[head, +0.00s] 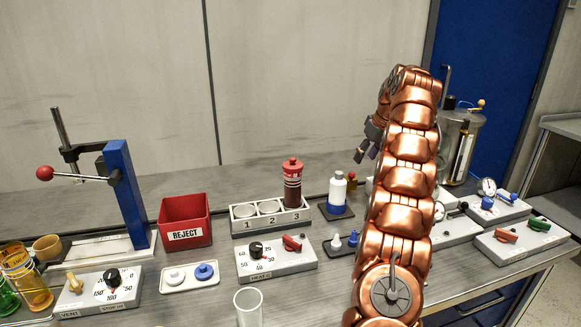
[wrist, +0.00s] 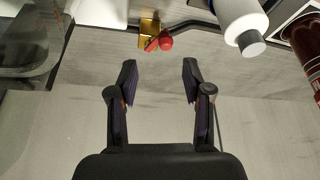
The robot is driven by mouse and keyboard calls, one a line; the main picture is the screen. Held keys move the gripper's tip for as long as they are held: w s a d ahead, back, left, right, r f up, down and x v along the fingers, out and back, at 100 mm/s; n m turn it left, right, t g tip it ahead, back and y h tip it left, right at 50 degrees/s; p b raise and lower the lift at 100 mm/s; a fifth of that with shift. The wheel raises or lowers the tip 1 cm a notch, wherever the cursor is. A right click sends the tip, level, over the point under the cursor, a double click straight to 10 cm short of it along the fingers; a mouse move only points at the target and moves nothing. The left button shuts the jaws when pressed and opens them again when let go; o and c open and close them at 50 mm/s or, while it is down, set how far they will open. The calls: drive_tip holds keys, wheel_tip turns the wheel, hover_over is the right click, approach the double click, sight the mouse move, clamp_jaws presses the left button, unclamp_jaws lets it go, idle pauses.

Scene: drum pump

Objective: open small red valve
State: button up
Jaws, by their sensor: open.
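A small brass valve with a red handle stands behind the bench items in the head view (head: 352,181), partly hidden by my arm. The wrist view shows its brass body (wrist: 149,27) and red handle (wrist: 164,42) at the top, just beyond my fingertips. My gripper (wrist: 159,70) is open and empty, with the handle roughly centred ahead of the gap and apart from both fingers. In the head view my gripper (head: 367,153) hangs above and slightly right of the valve.
A white and blue bottle (head: 337,193) stands left of the valve; in the wrist view it is close on the right (wrist: 240,20). A dark red bottle (head: 292,185) sits in the numbered rack (head: 243,224). A steel drum (head: 474,130) stands right of my arm. A control box (head: 277,264) sits in front.

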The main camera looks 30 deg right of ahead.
drive_tip(key=s+a+r+g+y+p, duration=0.1)
drive_tip(key=a+r+p, duration=0.1)
drive_tip(key=a, duration=1.2)
drive_tip(key=s+a+r+g+p, duration=0.1)
drive_tip(key=a+r+p, duration=0.1)
drive_tip(key=a, duration=1.3)
drive_tip(key=shift+s+r+y, duration=0.2)
drive_tip(key=shift+r+y, duration=0.2)
drive_tip(key=shift+r, duration=0.05)
drive_tip(key=m+t+h+p, duration=0.2)
drive_tip(key=m+h+p, duration=0.15)
drive_tip(key=p, duration=0.85)
approach(353, 173)
drive_tip(key=shift+p+x, duration=1.3)
drive_tip(key=shift+x, duration=3.2)
